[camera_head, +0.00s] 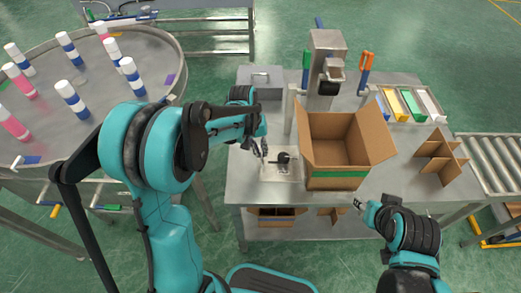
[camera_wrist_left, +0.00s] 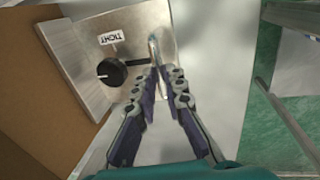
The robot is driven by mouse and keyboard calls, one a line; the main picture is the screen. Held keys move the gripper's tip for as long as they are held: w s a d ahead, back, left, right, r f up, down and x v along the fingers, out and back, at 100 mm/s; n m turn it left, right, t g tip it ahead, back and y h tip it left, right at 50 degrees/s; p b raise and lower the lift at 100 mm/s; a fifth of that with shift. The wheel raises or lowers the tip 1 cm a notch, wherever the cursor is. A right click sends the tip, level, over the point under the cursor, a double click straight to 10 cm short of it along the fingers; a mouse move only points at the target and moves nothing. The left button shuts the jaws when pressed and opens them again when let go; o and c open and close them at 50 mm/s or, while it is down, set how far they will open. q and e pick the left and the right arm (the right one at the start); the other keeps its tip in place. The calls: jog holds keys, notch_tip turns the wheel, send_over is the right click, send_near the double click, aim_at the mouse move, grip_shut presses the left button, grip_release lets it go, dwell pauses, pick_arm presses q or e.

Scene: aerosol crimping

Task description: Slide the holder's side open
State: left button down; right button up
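The holder (camera_wrist_left: 90,42) is a metal fixture with a black knob (camera_wrist_left: 112,72), a "TIGHT" label and a raised side wall at its left in the left wrist view. It stands on the metal table, and its knob also shows in the head view (camera_head: 283,158). A thin shiny upright side piece (camera_wrist_left: 154,47) stands at the holder's right. My left gripper (camera_wrist_left: 159,70) has its fingertips close together, right at this side piece; whether they touch or pinch it is unclear. My right gripper (camera_head: 359,204) is over the table's front edge, apart from the holder, with no object visible in it.
An open cardboard box (camera_head: 336,183) stands just right of the holder. A crimping machine (camera_head: 325,65) is behind it. Coloured bins (camera_head: 410,105) and a cardboard divider (camera_head: 440,155) are at the right. A round table (camera_head: 100,85) with several cans is at the left.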

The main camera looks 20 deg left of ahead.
pick_arm(q)
jog(key=shift+a, duration=0.1)
jog(key=a, duration=0.1)
jog(key=s+a, duration=0.1)
jog(key=a, duration=0.3)
jog(key=shift+s+a, duration=0.25)
jog(key=shift+s, duration=0.05)
jog(key=c, duration=1.6)
grip_release()
jog(key=shift+a, duration=0.1)
jog(key=shift+r, duration=0.1)
jog(key=r, duration=0.4)
jog(key=a+r, duration=0.1)
jog(key=r, duration=0.2)
jog(key=a+r, duration=0.1)
jog(key=r, duration=0.3)
jog(key=shift+s+a+r, duration=0.1)
jog(key=shift+s+r, duration=0.2)
jog(key=shift+s, duration=0.05)
jog(key=shift+s, duration=0.1)
